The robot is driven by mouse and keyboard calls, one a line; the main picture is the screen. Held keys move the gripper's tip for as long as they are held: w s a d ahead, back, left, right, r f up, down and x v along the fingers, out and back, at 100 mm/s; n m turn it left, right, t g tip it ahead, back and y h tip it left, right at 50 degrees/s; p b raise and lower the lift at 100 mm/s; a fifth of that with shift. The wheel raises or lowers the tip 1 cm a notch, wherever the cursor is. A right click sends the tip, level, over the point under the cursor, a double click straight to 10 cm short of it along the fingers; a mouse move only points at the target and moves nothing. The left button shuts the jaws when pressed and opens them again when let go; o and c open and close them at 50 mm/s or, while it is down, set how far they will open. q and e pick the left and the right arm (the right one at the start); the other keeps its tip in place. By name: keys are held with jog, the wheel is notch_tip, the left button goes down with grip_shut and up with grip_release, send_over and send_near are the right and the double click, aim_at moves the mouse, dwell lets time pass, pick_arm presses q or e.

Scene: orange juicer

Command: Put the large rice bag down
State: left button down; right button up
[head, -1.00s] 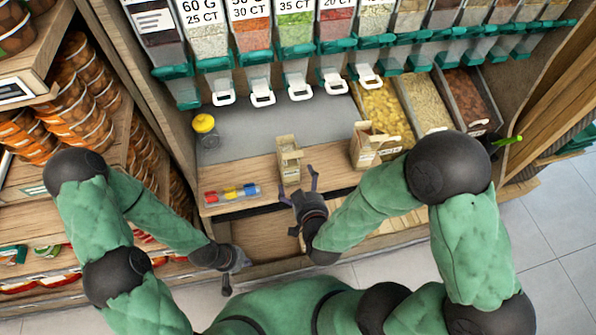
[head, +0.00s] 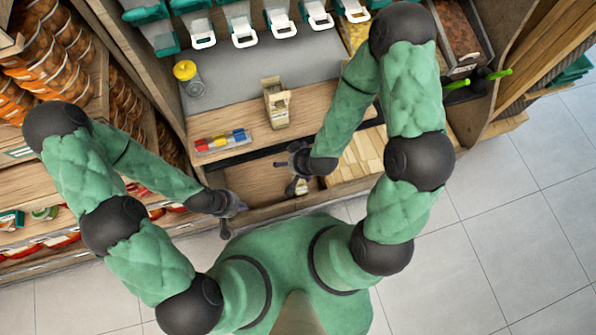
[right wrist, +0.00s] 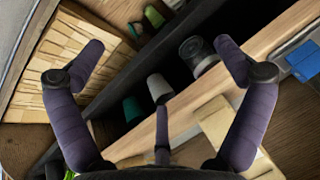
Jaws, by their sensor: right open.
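A tan paper bag (head: 276,103) stands upright on the wooden counter strip (head: 330,98) in the head view. The second paper bag is not visible now; my right forearm covers that part of the counter. My right gripper (head: 285,164) is in front of and below the visible bag, apart from it. In the right wrist view its purple fingers (right wrist: 155,65) are spread wide with nothing between them. My left gripper (head: 237,213) is low at the left, near the front edge, with its fingers apart and empty.
A yellow-lidded jar (head: 187,77) and a case with coloured pieces (head: 222,140) are on the left of the counter. Below are an open wooden compartment (head: 255,182) and pale wooden slats (head: 362,158). Dispensers with white handles (head: 243,38) hang above. The right wrist view shows cups (right wrist: 158,87) in a dark slot.

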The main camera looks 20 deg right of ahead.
jog(key=s+f+m+g+y, duration=0.1)
jog(key=s+f+g, duration=0.3)
jog(key=s+f, duration=0.3)
jog(key=shift+s+a+f+g+y, duration=0.15)
jog(key=shift+a+g+y, duration=0.15)
jog(key=shift+a, duration=0.1)
